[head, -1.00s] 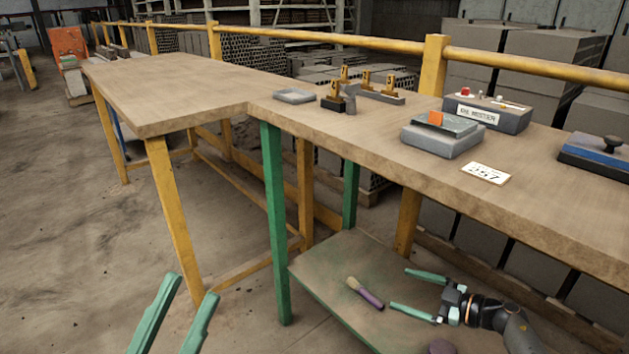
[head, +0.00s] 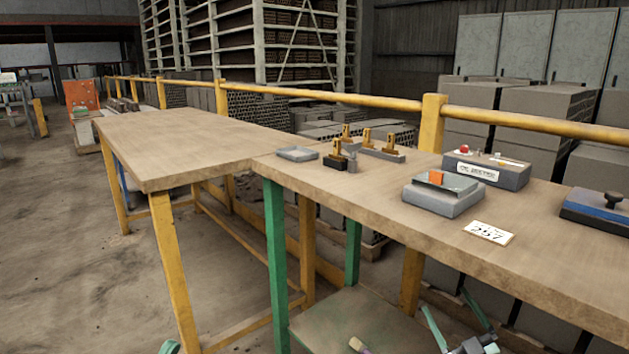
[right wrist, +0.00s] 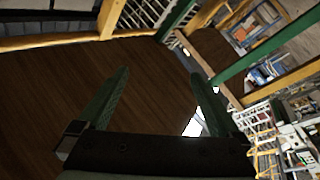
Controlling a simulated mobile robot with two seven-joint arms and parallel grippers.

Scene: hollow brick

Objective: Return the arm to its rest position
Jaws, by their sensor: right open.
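My right gripper (head: 447,304) is at the bottom right of the head view, below the table's front edge and beside the lower green shelf. Its two green fingers are spread with nothing between them. In the right wrist view the same gripper (right wrist: 160,76) shows its fingers wide apart over a dark brown surface, empty. Of my left gripper (head: 170,347) only a small green tip shows at the bottom edge of the head view, so its opening is hidden.
The wooden tabletop (head: 350,200) holds a scale-like grey box (head: 442,200), a grey tray (head: 297,153), a number card (head: 489,233) and a blue-topped block (head: 598,207). Open floor is at left.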

